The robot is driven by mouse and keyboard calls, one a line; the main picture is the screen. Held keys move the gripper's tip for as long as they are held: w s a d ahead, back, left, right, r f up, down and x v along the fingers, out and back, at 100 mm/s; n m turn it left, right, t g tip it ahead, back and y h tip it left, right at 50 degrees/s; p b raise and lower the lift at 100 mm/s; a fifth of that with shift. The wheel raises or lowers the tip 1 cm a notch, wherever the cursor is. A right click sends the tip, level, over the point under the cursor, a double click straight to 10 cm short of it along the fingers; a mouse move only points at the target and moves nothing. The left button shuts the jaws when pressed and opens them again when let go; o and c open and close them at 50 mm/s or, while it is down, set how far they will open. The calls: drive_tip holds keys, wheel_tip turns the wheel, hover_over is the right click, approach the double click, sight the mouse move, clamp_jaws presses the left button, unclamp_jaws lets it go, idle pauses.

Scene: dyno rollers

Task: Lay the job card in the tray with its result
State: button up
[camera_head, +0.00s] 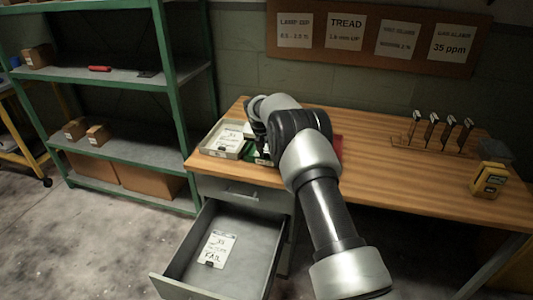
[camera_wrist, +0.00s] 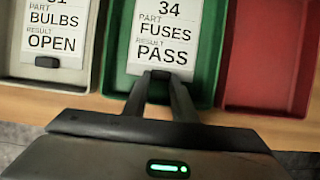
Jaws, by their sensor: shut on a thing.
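My gripper (camera_wrist: 160,77) is shut on the lower edge of a white job card (camera_wrist: 166,35) reading 34, FUSES, PASS. The held card is over the green tray (camera_wrist: 118,72), within its sides in the wrist view; I cannot tell whether it touches the floor. The green tray shows only in part in the head view (camera_head: 263,161), behind my arm. A pale grey tray (camera_wrist: 82,72) at left holds a card (camera_wrist: 52,38) reading BULBS, OPEN. A red tray (camera_wrist: 262,60) at right shows no card in its visible part. In the head view my arm hides the held card.
An open drawer (camera_head: 185,262) under the bench holds a card (camera_head: 214,247) reading 35, FAIL. A rack of upright pieces (camera_head: 440,130) and a yellow device (camera_head: 489,180) stand at the bench's right. Green shelving (camera_head: 172,90) is at left. The bench's middle right (camera_head: 375,165) is clear.

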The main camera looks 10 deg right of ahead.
drive_tip(key=o, duration=1)
drive_tip(key=shift+o, duration=0.2)
